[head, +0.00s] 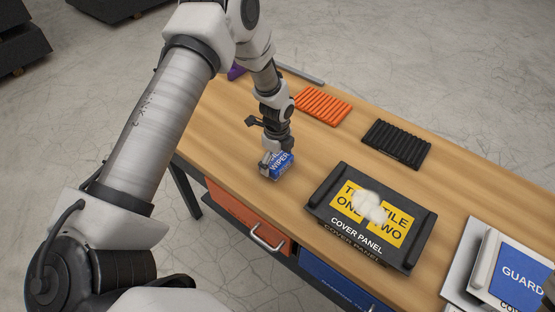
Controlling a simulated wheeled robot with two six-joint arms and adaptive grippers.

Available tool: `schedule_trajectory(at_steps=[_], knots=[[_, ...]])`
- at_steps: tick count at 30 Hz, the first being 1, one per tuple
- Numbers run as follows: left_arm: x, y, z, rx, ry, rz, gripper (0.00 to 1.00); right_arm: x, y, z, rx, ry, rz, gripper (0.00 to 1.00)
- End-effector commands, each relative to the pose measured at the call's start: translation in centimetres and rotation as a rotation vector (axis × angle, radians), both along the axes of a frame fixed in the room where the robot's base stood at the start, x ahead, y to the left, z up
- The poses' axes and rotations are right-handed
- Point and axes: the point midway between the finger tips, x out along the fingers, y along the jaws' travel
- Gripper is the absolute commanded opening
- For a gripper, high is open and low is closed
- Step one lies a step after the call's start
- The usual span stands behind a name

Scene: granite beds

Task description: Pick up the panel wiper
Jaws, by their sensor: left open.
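The panel wiper (283,164) is a small blue block with white lettering that reads "WIPER". It sits on the wooden table near the front edge, left of the black cover panel. My left gripper (268,165) points down at the wiper, with its fingers at the wiper's left side and top. The gripper is open, and it hides part of the wiper. I cannot tell whether the fingers touch it.
A black cover panel (340,226) with a yellow label and a whitish lump (371,206) lies right of the wiper. An orange ribbed rack (322,105) and a black ribbed rack (397,144) lie behind. A white panel with a blue GUARD label (520,284) is at right. Drawers (245,217) are below.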

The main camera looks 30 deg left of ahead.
Motion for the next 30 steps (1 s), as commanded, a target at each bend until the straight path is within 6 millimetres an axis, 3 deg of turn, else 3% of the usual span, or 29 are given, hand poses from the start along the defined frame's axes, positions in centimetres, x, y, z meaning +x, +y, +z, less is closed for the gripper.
schedule_trajectory(at_steps=[6,8,10,21,25,30], knots=[[0.0,0.0,-0.3,0.0,-0.001,0.0,1.0,0.0,0.0,0.0,0.0,0.0,0.0,0.35],[0.0,0.0,-0.3,0.0,-0.001,0.0,0.82,0.0,0.0,0.0,0.0,0.0,0.0,0.35],[0.0,0.0,-0.3,0.0,-0.001,0.0,0.57,0.0,0.0,0.0,0.0,0.001,0.0,0.35],[0.1,0.0,0.2,0.0,-0.002,0.0,0.57,0.0,0.0,-0.2,0.0,0.0,0.0,0.35],[0.1,0.0,2.4,-0.001,-0.005,0.001,0.57,0.0,0.0,-0.8,0.0,0.0,0.0,0.35],[0.2,0.0,6.7,-0.002,-0.007,0.001,0.57,0.0,0.0,-1.5,0.0,0.0,0.0,0.35]])
